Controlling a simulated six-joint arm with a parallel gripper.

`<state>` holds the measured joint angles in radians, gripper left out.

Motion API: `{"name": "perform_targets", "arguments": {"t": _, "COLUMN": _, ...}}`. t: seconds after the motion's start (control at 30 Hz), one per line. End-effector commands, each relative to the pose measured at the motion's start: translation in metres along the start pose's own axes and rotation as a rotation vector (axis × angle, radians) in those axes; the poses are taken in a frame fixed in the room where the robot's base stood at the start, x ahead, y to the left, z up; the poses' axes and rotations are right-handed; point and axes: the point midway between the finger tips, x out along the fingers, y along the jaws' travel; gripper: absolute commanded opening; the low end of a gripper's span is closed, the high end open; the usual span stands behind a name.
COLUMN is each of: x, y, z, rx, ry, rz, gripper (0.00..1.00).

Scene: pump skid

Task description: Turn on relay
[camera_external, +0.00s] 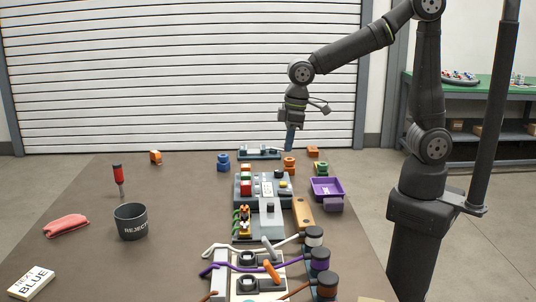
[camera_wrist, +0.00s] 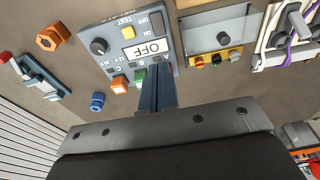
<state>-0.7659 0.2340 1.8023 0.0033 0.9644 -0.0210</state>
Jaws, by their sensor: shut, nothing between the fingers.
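A grey control panel (camera_external: 270,190) stands mid-table. I cannot tell which part is the relay. My gripper (camera_external: 290,150) points down near the far end of the table, behind the panel. In the wrist view my gripper (camera_wrist: 155,70) is shut and empty, its fingers covering part of the panel's edge.
A second grey unit (camera_wrist: 220,37) with a dark button adjoins the panel. A black reject cup (camera_external: 131,222) stands left.

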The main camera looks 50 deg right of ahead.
Motion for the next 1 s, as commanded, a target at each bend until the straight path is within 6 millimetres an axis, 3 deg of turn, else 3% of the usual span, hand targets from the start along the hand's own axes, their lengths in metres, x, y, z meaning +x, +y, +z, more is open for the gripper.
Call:
{"name": "perform_targets", "arguments": {"t": 0.6, "x": 0.110, "y": 0.000, "z": 0.002, "rx": 0.000, "ry": -0.006, "rz": 0.000, "gripper": 0.00}}
{"name": "perform_targets", "arguments": {"t": 0.8, "x": 0.130, "y": 0.000, "z": 0.001, "rx": 0.000, "ry": -0.003, "rz": 0.000, "gripper": 0.00}}
{"name": "perform_targets", "arguments": {"t": 1.0, "x": 0.137, "y": 0.000, "z": 0.001, "rx": 0.000, "ry": -0.001, "rz": 0.000, "gripper": 0.00}}
